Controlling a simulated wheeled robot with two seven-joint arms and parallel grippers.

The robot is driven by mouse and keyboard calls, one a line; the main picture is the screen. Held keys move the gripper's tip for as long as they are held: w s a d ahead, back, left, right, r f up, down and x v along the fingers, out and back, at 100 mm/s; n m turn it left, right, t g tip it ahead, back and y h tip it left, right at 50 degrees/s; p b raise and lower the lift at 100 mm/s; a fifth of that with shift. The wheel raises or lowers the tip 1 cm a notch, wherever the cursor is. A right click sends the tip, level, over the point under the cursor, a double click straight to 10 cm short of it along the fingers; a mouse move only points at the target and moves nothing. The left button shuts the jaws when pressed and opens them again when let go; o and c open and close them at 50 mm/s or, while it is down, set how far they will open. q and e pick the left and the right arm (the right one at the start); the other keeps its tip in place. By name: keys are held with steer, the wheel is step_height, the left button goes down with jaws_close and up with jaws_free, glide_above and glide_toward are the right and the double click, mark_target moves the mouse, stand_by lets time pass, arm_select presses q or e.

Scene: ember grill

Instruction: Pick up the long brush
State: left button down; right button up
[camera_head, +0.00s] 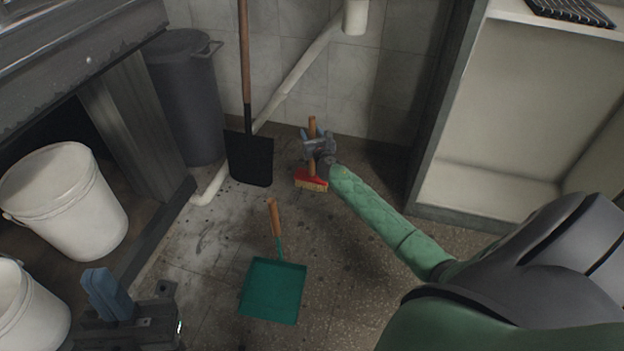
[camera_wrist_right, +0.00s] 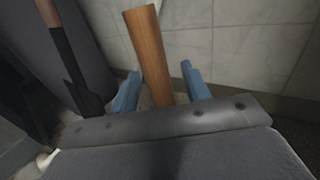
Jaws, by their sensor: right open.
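The long brush (camera_head: 312,183) has a wooden handle and a red head with pale bristles. In the head view it stands upright on the floor near the back wall. My right gripper (camera_head: 316,136) is at its handle. In the right wrist view the wooden handle (camera_wrist_right: 149,55) rises between the two blue fingers of my right gripper (camera_wrist_right: 158,92), which are open with gaps on both sides. Part of the handle is hidden behind my gripper. My left gripper (camera_head: 107,294) is at the lower left of the head view, away from the brush; its opening is not clear.
A black shovel (camera_head: 249,158) leans on the wall left of the brush, beside a grey bin (camera_head: 184,100). A green dustpan (camera_head: 273,290) with a wooden handle lies on the floor in front. White buckets (camera_head: 66,205) stand at left. A white cabinet (camera_head: 500,150) stands at right.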

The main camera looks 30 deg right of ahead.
jaws_close()
steer(key=shift+r, duration=0.1)
